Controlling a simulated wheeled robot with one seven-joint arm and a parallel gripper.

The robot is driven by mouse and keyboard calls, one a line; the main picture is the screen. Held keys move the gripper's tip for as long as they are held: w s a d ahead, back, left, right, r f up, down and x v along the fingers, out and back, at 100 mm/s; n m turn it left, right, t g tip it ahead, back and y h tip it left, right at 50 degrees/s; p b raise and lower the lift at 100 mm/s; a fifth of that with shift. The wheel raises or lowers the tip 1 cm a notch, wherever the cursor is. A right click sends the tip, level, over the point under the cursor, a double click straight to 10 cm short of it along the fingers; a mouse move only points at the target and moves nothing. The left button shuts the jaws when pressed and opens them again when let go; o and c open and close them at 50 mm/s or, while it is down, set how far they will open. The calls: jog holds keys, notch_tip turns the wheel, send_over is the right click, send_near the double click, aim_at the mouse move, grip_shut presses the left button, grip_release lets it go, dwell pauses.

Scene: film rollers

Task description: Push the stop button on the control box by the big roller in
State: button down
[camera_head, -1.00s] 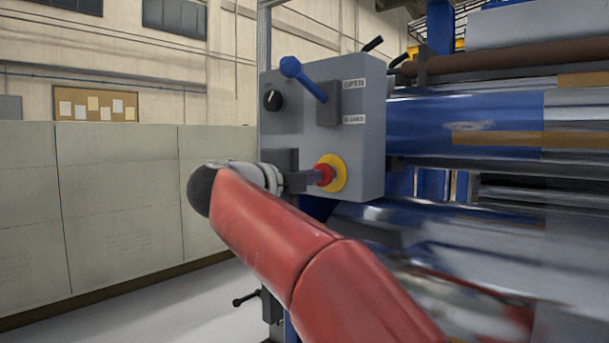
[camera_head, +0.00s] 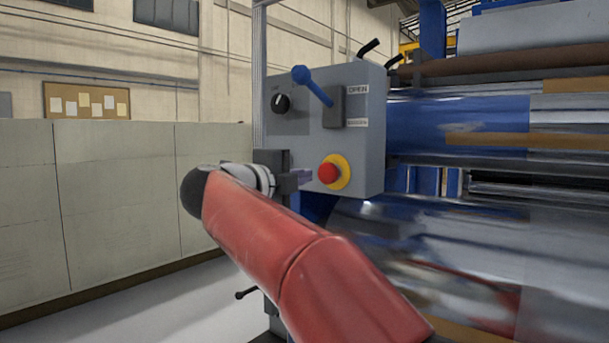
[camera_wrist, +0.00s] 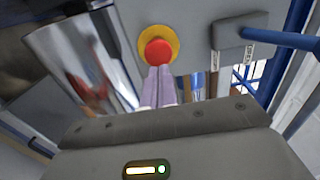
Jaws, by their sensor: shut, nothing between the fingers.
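The grey control box (camera_head: 300,152) stands at the left end of the rollers. The red stop button (camera_head: 328,173) with its yellow ring (camera_head: 343,171) is low on its front face. My gripper (camera_head: 309,177) is shut and empty, its fingertips just left of the button in the head view. In the wrist view the fingers (camera_wrist: 159,72) point at the red button (camera_wrist: 158,52) and overlap its lower edge. I cannot tell whether they touch it.
A blue-knobbed lever (camera_head: 312,85) and a black dial (camera_head: 281,103) sit above the button on the box. The big shiny roller (camera_head: 440,240) lies to the right, close to my arm. A pale low wall (camera_head: 110,200) stands at the left.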

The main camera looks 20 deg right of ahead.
jog(key=v, duration=0.8)
jog(key=shift+s+a, duration=0.2)
jog(key=shift+a, duration=0.15)
jog(key=shift+f, duration=0.1)
jog(key=a+r+n+t+y, duration=0.3)
jog(key=r+n+t+y, duration=0.3)
jog(key=n+t, duration=0.45)
jog(key=s+f+n+g+y+p, duration=0.1)
jog(key=s+f+n+g+y, duration=0.4)
jog(key=f+n, duration=0.6)
jog(key=s+f+n+g+y, duration=0.3)
jog(key=s+f+n+y, duration=0.35)
jog(key=f, duration=0.75)
jog(key=s+d+f+g+h, duration=0.1)
jog(key=s+d+f+g, duration=0.2)
jog(key=s+f, duration=0.4)
jog(key=s+d+f+g+h, duration=0.2)
jog(key=s+d+f+g, duration=0.2)
jog(key=f, duration=0.5)
jog(key=s+d, duration=0.2)
jog(key=shift+s+n, duration=0.4)
jog(key=shift+d+g, duration=0.1)
jog(key=shift+g, duration=0.15)
